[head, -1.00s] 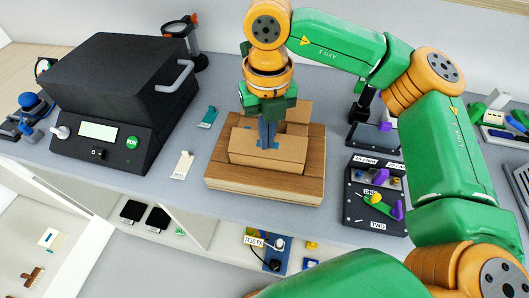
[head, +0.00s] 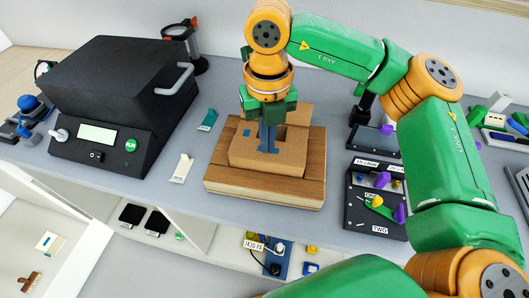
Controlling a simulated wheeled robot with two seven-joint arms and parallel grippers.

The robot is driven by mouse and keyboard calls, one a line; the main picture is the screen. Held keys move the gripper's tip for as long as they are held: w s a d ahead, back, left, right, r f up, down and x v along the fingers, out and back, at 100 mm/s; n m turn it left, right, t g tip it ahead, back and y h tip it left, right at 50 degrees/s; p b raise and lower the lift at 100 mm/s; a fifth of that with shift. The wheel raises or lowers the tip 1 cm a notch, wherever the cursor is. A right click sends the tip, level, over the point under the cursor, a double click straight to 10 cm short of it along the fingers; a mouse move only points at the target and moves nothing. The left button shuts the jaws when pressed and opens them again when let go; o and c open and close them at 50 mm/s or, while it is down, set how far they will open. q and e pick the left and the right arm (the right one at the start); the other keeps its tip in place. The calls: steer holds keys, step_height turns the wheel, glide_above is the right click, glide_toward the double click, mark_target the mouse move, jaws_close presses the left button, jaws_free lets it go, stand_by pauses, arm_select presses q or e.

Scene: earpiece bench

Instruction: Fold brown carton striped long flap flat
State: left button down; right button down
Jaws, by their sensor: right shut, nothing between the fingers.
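The brown carton (head: 265,165) sits on a wooden board in the middle of the bench. A flap with blue marks (head: 246,133) lies over the near and left part of its top, close to level; whether it is fully flat I cannot tell. A dark opening (head: 281,133) shows to the right of my gripper. My right gripper (head: 268,149) points straight down, shut and empty, with its fingertips at the flap near the carton's near edge. The gripper hides the middle of the flap and part of the far side. My left gripper is out of view.
The wooden board (head: 265,191) lies under the carton. A black machine (head: 125,95) stands to the left and a black switch panel (head: 376,218) to the right. A white tag (head: 182,167) and a teal tag (head: 208,120) lie left of the board.

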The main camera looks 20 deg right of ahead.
step_height(320, 180, up, 8)
steer(key=p, duration=0.5)
steer(key=shift+p, duration=0.3)
steer(key=shift+r, duration=0.1)
